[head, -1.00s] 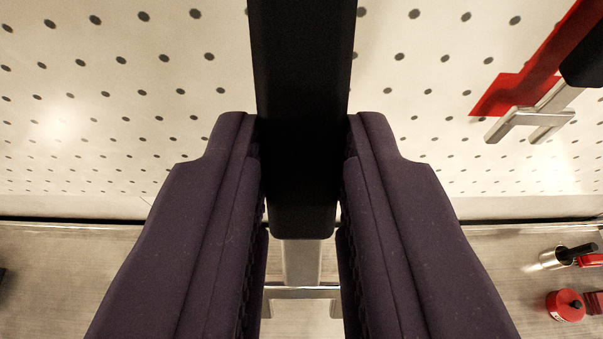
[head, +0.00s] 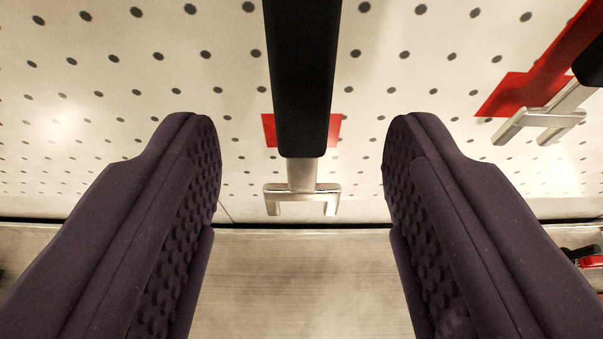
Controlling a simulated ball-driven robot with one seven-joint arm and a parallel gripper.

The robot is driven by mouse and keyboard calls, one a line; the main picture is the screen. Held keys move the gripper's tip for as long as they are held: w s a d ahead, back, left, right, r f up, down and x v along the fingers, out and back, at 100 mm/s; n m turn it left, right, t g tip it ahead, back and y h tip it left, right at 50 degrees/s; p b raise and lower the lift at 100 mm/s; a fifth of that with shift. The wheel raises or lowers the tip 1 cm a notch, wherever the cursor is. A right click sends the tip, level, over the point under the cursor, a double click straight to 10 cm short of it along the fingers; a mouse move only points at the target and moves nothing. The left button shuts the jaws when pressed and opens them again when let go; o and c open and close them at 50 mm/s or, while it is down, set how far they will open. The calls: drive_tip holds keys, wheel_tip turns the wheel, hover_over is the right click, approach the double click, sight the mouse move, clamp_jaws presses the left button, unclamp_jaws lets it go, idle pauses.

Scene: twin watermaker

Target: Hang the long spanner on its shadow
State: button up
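The long spanner (head: 302,80) has a black handle and a silver open-jaw end. It hangs upright against the white pegboard in the middle of the head view, jaw down, with its upper end out of frame. A red shadow (head: 270,130) shows on both sides of the handle's lower part; the spanner covers the rest. My gripper (head: 302,135) is open, with one dark purple padded finger on each side of the spanner, clear gaps between, touching nothing.
A second spanner (head: 548,122) with a red shadow (head: 515,92) behind it is on the board at the right. The white pegboard (head: 150,100) has rows of holes. A bench top (head: 300,275) lies below, bare in the middle, with small red and black items (head: 588,261) at the right edge.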

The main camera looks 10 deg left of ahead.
drive_tip(key=b+v, duration=0.1)
drive_tip(key=v, duration=0.7)
drive_tip(key=s+d+f+m+t+h+b, duration=0.2)
drive_tip(key=s+d+f+b, duration=0.3)
drive_tip(key=b, duration=2.9)
drive_tip(key=s+d, duration=0.7)
drive_tip(key=s, duration=0.3)
drive_tip(key=shift+s+h+b, duration=0.3)
drive_tip(key=shift+s+b, duration=0.1)
drive_tip(key=shift+d, duration=0.1)
